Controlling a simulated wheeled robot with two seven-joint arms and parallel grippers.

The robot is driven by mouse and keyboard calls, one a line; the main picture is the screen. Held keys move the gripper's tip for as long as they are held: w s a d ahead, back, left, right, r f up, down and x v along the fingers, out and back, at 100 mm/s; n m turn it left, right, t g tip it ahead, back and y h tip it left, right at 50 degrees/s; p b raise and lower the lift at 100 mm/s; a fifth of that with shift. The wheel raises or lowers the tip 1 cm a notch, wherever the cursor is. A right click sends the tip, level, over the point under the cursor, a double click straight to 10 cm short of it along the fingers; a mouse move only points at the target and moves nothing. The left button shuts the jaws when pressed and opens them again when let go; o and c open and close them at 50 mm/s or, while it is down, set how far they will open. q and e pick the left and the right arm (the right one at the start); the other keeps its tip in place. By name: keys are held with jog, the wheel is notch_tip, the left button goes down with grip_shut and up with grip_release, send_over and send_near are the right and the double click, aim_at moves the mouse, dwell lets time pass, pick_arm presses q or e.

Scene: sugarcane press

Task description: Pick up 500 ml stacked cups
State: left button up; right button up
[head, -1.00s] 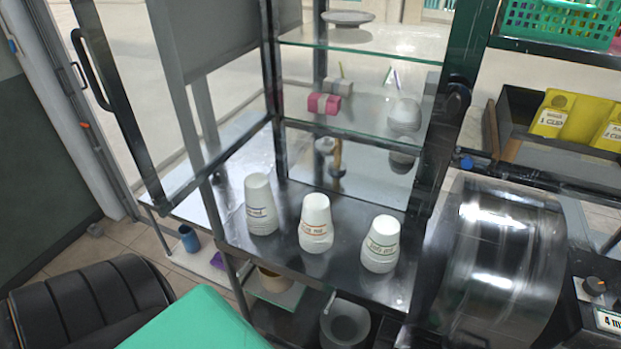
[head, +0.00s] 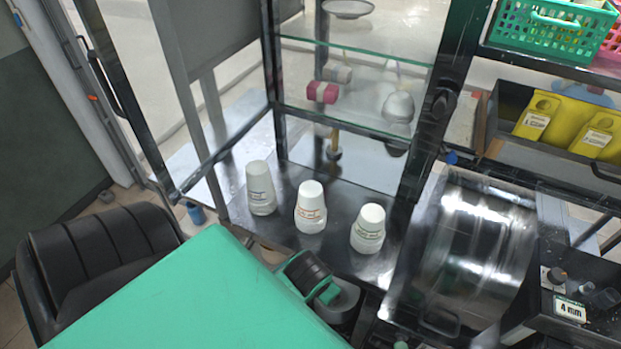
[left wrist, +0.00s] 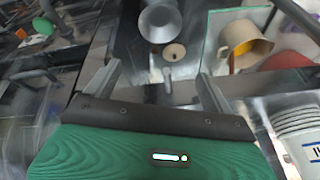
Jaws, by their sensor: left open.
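Three upside-down stacks of white cups stand on the dark metal counter in the head view: a left stack (head: 261,188) with bluish print, a middle stack (head: 311,207) with red print and a right stack (head: 368,229) with greenish print. The print is too small to read, so I cannot tell which is 500 ml. In the left wrist view my left gripper (left wrist: 157,86) is open, with nothing between its fingers. A white cup stack with a blue band (left wrist: 303,140) is cut off at that view's right edge, beside the gripper. My right gripper is not seen.
Glass shelves (head: 355,112) and a dark frame stand behind the cups. A shiny metal drum (head: 470,245) stands right of them. A beige mug (left wrist: 243,43) and a grey metal vessel (left wrist: 160,20) sit below in the wrist view. A black seat (head: 95,255) is at left.

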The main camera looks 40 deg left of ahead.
pick_arm(q)
jog(key=w+a+r+n+y, duration=0.2)
jog(key=w+a+r+n, duration=0.3)
jog(key=r, duration=0.6)
jog(key=n+y+p, duration=0.2)
jog(key=n, duration=0.4)
send_near(311, 191)
jog(key=shift+m, duration=0.3)
jog(key=p+x, duration=0.1)
jog(key=x, duration=0.7)
jog(key=shift+a+f, duration=0.15)
jog(key=shift+w+a+f+p, duration=0.2)
jog(key=shift+f+p, duration=0.2)
jog(key=shift+p, duration=0.35)
jog(key=p+x, duration=0.1)
jog(key=x, duration=0.2)
jog(key=shift+f+p, duration=0.2)
jog(key=shift+p, duration=0.15)
jog(key=shift+w+a+f, duration=0.15)
jog(key=shift+w+f, duration=0.1)
jog(key=shift+f, duration=0.25)
jog(key=c, duration=1.1)
jog(key=shift+r, duration=0.1)
